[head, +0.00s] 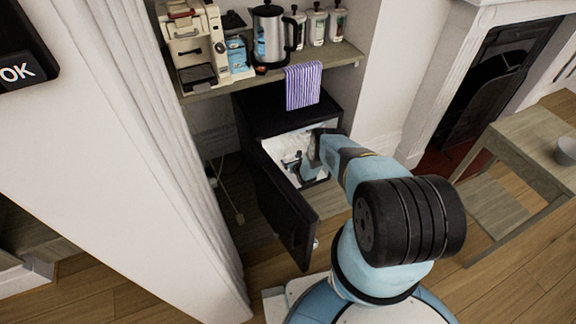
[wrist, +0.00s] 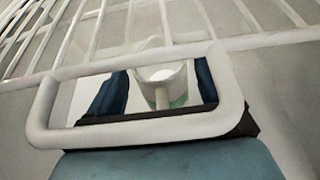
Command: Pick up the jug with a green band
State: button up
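The jug (wrist: 174,80) shows in the wrist view as a small pale vessel with a green band low on its side. Its handle points toward my gripper. My gripper (wrist: 158,82) has its two dark blue fingers apart, one on each side of the jug, with narrow gaps visible. In the head view my gripper (head: 306,164) reaches inside the open black mini fridge (head: 284,118). I cannot make out the jug clearly there, as my arm covers part of the interior. The lower part of the jug is hidden in the wrist view.
The fridge door (head: 284,205) stands open to the left of my arm. A white wire rack (wrist: 130,22) lies beyond the jug. A striped towel (head: 303,86) hangs over the fridge from a shelf (head: 343,52) with a kettle (head: 270,38) and coffee machine (head: 192,45). A wooden table (head: 530,133) stands right.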

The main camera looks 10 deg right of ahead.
jog(key=c, duration=1.4)
jog(key=shift+r, duration=0.1)
